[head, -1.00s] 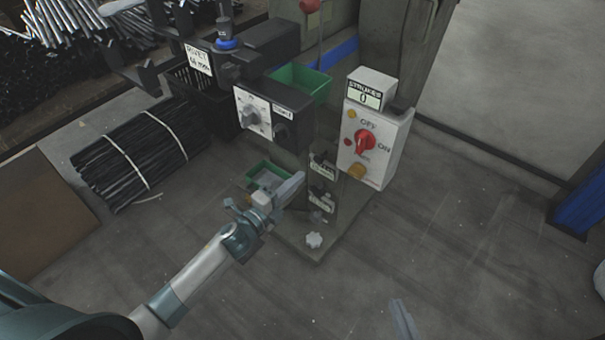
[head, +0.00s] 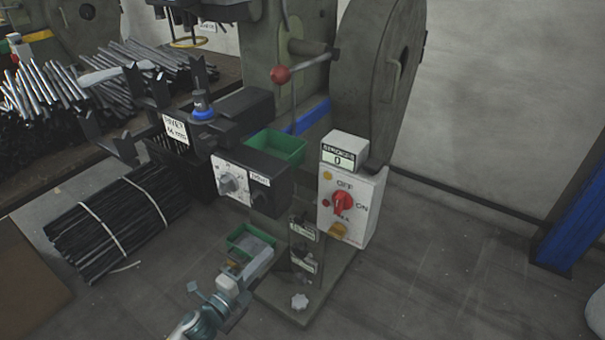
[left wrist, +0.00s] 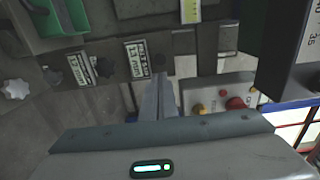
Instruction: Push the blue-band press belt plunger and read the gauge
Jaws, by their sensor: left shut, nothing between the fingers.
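The press (head: 375,85) with a blue band (head: 308,116) stands in the middle of the head view. Low on its front are two white labels, an upper one (head: 303,229) and a lower one (head: 303,261), with small dark knobs beside them. In the left wrist view, dark knobs (left wrist: 104,67) show beside the labels (left wrist: 137,59). My left gripper (head: 262,260) is shut and empty, its tips close to the press front; contact cannot be told. The wrist view shows its fingers (left wrist: 160,98) just below a label. A yellow-green marked strip (left wrist: 191,10) may be the gauge; its reading is not legible. My right gripper is not in view.
A white control box (head: 350,205) with a red switch and a counter showing 0 (head: 344,158) is right of the labels. Black rods (head: 105,220) lie left.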

